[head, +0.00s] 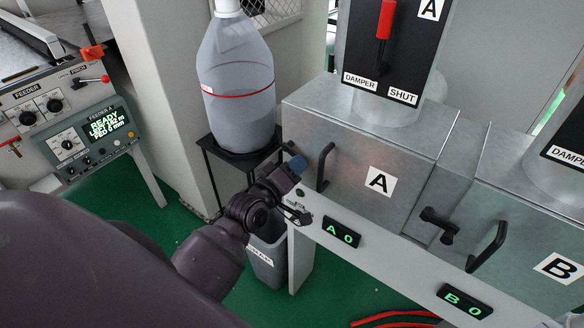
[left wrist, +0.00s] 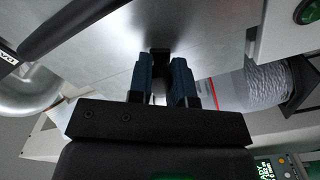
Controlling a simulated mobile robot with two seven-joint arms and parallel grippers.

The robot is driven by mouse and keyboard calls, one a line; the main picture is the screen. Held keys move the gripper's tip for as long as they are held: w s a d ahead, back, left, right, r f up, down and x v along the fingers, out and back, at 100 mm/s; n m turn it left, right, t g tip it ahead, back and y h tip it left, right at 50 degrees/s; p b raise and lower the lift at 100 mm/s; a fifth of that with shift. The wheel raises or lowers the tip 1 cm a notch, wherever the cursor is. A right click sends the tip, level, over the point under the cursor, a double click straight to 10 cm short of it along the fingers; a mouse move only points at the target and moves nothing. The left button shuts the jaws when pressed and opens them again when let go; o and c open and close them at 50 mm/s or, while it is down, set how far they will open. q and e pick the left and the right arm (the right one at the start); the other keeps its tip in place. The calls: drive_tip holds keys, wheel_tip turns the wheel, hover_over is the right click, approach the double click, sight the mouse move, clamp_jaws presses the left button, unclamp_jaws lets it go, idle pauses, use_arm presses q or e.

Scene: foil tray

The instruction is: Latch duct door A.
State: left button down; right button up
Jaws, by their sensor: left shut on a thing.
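Duct door A (head: 350,178) is the grey metal front with a white "A" label, and it looks flush with its duct box. Its black bar handle (head: 325,167) stands at the left side; the handle also crosses the upper left of the left wrist view (left wrist: 75,28). My left gripper (head: 294,165), with blue fingertips, is at the door's left edge. In the left wrist view its fingers (left wrist: 160,85) are closed around a dark latch piece (left wrist: 159,58) against the metal. Fingers and arm hide most of this latch in the head view. My right gripper is not in view.
Door B (head: 530,250) at right has a black latch (head: 438,224) and handle (head: 489,246). A green display (head: 341,231) reads "A 0". A large bottle (head: 237,85) on a black stand is close behind my left gripper. A grey bin (head: 267,262) is below.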

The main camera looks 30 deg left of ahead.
use_arm(q)
wheel_tip(320, 180, up, 2)
drive_tip(key=n, duration=0.4)
drive_tip(key=shift+d+r+n, duration=0.1)
drive_tip(key=shift+d+n, duration=0.05)
drive_tip(key=shift+n, duration=0.25)
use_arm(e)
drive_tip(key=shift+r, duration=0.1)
use_arm(q)
drive_tip(key=shift+r, duration=0.1)
drive_tip(key=c, duration=1.1)
unclamp_jaws()
drive_tip(key=shift+o, duration=0.2)
drive_tip(key=shift+s+f, duration=0.2)
drive_tip(key=shift+s, duration=0.25)
drive_tip(key=s+b, duration=0.1)
drive_tip(key=s, duration=0.8)
drive_tip(key=shift+s+a+b, duration=0.35)
drive_tip(key=shift+s+a, duration=0.05)
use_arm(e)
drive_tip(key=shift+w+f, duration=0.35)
use_arm(q)
drive_tip(key=shift+r, duration=0.1)
